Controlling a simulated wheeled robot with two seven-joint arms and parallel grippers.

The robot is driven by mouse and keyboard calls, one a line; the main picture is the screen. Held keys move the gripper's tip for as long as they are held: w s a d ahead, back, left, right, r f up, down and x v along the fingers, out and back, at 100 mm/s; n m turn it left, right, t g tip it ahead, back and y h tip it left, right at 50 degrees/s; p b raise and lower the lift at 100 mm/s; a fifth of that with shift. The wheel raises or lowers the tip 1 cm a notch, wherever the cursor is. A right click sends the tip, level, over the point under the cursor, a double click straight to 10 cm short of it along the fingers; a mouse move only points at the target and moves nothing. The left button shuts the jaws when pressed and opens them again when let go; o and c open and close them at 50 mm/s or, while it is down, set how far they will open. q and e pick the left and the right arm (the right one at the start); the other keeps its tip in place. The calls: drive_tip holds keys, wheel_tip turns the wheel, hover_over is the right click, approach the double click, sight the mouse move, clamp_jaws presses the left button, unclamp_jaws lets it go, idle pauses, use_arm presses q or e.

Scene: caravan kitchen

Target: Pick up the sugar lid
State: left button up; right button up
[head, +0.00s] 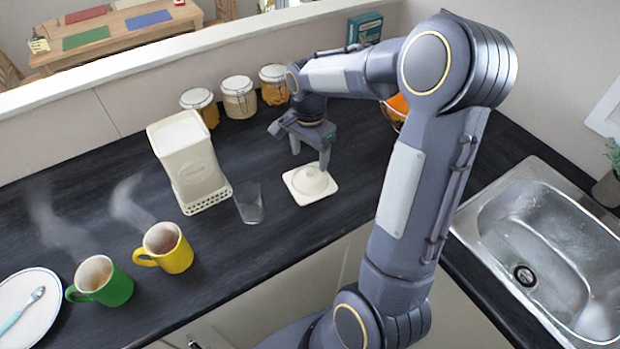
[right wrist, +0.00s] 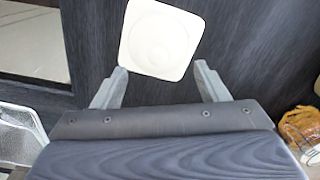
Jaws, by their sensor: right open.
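The sugar lid (head: 310,184) is a cream square plate with a round raised middle, lying on the dark worktop. A tall cream canister (head: 186,168) with a white top face stands to its left. My right gripper (head: 303,150) is open and empty, pointing down just behind and above the lid. In the right wrist view the lid (right wrist: 160,38) lies just beyond the two spread fingertips (right wrist: 161,70), about centred between them, not gripped. My left gripper is not in view.
A clear glass (head: 249,204) stands left of the lid. Jars (head: 239,97) line the back wall, and a fruit bowl (head: 398,107) is partly behind my right arm. Yellow (head: 172,252) and green (head: 112,289) mugs stand front left. The sink (head: 548,245) is at right.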

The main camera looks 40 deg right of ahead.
sight(310, 170)
wheel_tip(310, 170, down, 5)
drive_tip(key=shift+s+r+p, duration=0.15)
drive_tip(key=shift+p, duration=0.55)
drive_tip(key=shift+f, duration=0.5)
drive_tip(key=c, duration=1.4)
drive_tip(key=shift+s, duration=0.15)
clamp_jaws()
drive_tip(key=shift+a+f, duration=0.1)
